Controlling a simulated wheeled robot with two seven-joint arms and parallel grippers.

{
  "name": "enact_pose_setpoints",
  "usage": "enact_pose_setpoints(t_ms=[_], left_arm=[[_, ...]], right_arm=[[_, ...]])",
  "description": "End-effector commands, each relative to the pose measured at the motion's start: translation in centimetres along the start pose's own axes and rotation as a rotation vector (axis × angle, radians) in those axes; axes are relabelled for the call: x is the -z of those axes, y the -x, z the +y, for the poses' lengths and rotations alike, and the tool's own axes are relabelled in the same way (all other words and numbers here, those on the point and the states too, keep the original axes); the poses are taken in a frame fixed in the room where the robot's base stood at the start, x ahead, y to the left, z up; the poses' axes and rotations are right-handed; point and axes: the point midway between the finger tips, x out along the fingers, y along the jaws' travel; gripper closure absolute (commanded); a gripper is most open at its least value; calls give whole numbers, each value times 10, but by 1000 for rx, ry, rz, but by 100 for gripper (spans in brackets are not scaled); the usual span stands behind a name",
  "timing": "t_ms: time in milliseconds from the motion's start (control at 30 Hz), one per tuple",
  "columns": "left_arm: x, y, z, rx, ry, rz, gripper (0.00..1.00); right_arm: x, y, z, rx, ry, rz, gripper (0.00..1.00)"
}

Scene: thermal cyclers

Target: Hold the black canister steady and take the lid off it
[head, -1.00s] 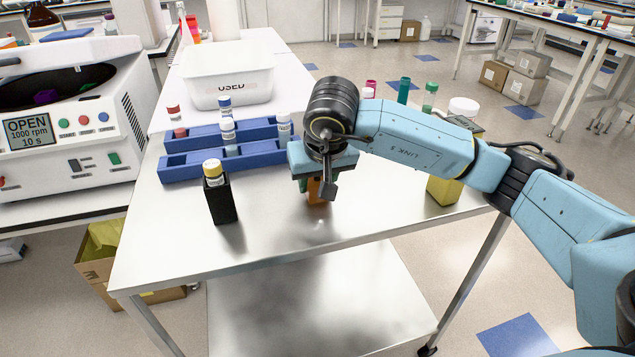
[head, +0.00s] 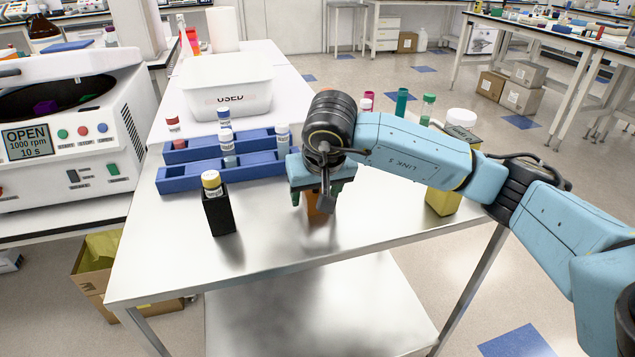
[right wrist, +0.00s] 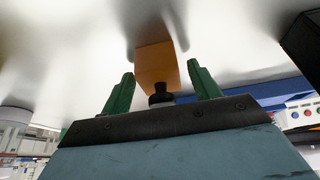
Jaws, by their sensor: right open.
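A black square-sided container (head: 218,212) stands upright on the steel table, left of my right gripper. A yellow-capped top with a white label (head: 212,184) rises from it. My right gripper (head: 316,201) points down with its green fingers apart. Between and beyond them is an orange block-like object (head: 318,206). In the right wrist view my right gripper (right wrist: 160,85) is open, with the orange object (right wrist: 156,65) and its black knob (right wrist: 160,95) between the fingers; contact is not visible. A dark edge of the black container (right wrist: 303,45) shows at upper right. My left gripper is out of view.
Blue racks (head: 185,178) with capped vials stand behind the black container. A white bin marked USED (head: 228,88) is farther back. The table front (head: 250,250) is clear.

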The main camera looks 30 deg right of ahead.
Motion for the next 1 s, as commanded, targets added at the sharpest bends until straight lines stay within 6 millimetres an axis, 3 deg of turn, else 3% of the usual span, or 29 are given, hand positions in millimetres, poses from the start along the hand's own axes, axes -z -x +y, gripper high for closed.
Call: enact_pose_setpoints(t_ms=[100,400,600,800,1000], left_arm=[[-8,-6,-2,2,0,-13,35],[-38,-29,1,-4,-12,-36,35],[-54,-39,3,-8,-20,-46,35],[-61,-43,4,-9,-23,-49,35],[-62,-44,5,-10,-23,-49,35]], right_arm=[[2,8,0,1,1,2,39],[3,75,0,2,1,5,39],[2,109,0,2,0,3,39],[1,122,0,1,0,0,39],[1,122,0,0,0,0,39]])
